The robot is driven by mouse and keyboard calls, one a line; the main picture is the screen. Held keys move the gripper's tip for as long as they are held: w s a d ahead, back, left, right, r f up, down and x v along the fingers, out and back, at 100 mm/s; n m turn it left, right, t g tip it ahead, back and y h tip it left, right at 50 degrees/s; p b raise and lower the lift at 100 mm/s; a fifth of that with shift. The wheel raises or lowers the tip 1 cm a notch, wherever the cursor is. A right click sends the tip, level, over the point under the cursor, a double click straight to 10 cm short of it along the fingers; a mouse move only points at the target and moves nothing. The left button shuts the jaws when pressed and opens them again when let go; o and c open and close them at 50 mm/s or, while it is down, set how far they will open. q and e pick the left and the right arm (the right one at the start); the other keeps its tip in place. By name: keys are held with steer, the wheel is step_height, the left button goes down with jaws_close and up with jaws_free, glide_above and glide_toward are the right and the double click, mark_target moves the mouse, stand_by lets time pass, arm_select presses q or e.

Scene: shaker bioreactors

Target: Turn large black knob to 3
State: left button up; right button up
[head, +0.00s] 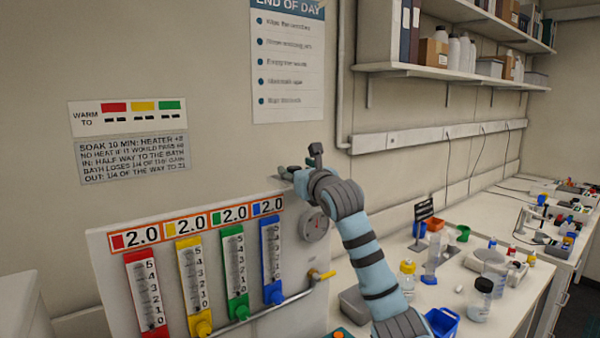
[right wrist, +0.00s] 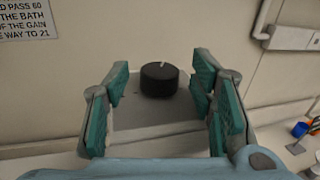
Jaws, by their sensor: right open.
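The large black knob (right wrist: 159,80) is a short dark cylinder with a pale mark on its top. In the right wrist view it sits on a flat grey surface (right wrist: 135,117), between and beyond the teal finger pads of my right gripper. The right gripper (head: 300,169) is open, with a gap on both sides of the knob. In the head view it is at the top right of the panel with the coloured gauges (head: 110,250). I cannot make out the knob or a number scale there. My left gripper is not in view.
The panel has red, yellow, green and blue gauges, each labelled 2.0. A round dial (head: 314,225) and a pipe with a yellow valve (head: 322,274) are below my right gripper. Bottles and a blue bin (head: 442,323) crowd the bench at right. A shelf (head: 450,73) hangs above.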

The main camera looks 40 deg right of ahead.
steer(key=v, duration=1.1)
steer(key=shift+s+a, duration=0.25)
steer(key=shift+s, duration=0.1)
